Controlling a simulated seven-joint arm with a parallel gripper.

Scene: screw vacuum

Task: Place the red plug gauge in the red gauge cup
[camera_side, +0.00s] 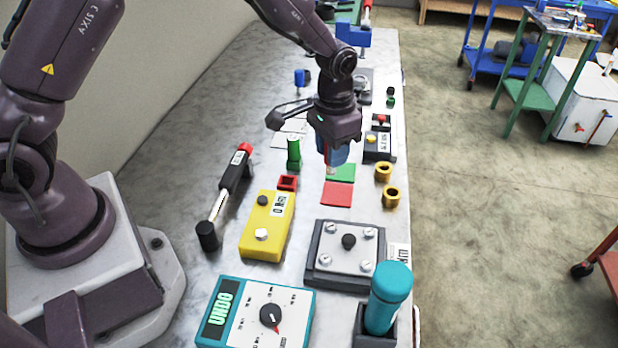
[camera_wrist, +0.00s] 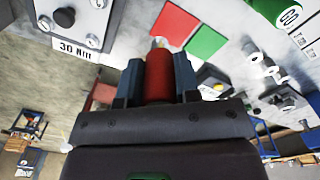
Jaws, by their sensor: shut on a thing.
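The red plug gauge (camera_wrist: 159,76) is upright in line with my gripper, between its two blue-grey fingers (camera_wrist: 159,82). Its pale tip points toward the table. In the side view my gripper (camera_side: 331,160) is shut on it above the green and red pads, and only a thin red strip of the gauge shows. The red gauge cup (camera_side: 287,183) is a small, square, open-topped box on the table, left of the red pad (camera_side: 337,194). The cup looks empty and is apart from my gripper. I cannot make it out in the wrist view.
A green plug gauge (camera_side: 293,153) stands just behind the red cup. A yellow box (camera_side: 267,225) and a black-handled tool (camera_side: 232,178) lie near the cup on its front and left. The green pad (camera_side: 341,172) lies behind the red pad. Two yellow rings (camera_side: 391,195) are at right.

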